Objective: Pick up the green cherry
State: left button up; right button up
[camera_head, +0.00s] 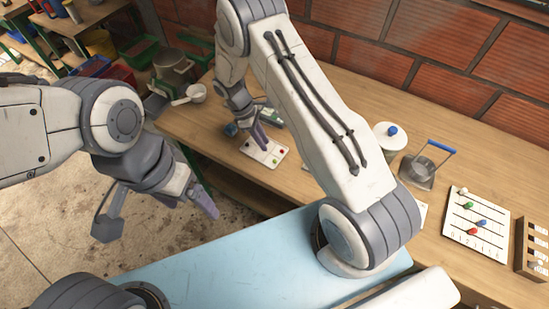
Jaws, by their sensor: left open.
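A small white card or tray (255,153) lies on the wooden table with a few small coloured spots on it. One of these is a small green round thing (274,162), likely the green cherry, near its front edge; a red one (281,152) is beside it. My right gripper (255,137) points down at the far left edge of this card, with the green thing just to its right; its jaw opening is too small to make out. My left gripper (155,222) is open and empty over the floor, left of the table.
A white scoop (191,95) lies at the left end. A brick wall (450,60) closes the back.

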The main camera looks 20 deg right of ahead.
aim_at(274, 160)
jog(key=x, duration=0.2)
jog(key=shift+s+d+f+p, duration=0.1)
jog(key=shift+s+f+p, duration=0.1)
jog(key=shift+f+p, duration=0.15)
jog(key=shift+s+d+f, duration=0.1)
jog(key=shift+f, duration=0.1)
jog(key=p+x, duration=0.2)
jog(key=x, duration=0.1)
jog(key=shift+s+f+p, duration=0.1)
jog(key=shift+f+p, duration=0.05)
jog(key=shift+p, duration=0.15)
jog(key=shift+s+d+f, duration=0.1)
jog(key=shift+d+f, duration=0.1)
jog(key=shift+f, duration=0.45)
grip_shut()
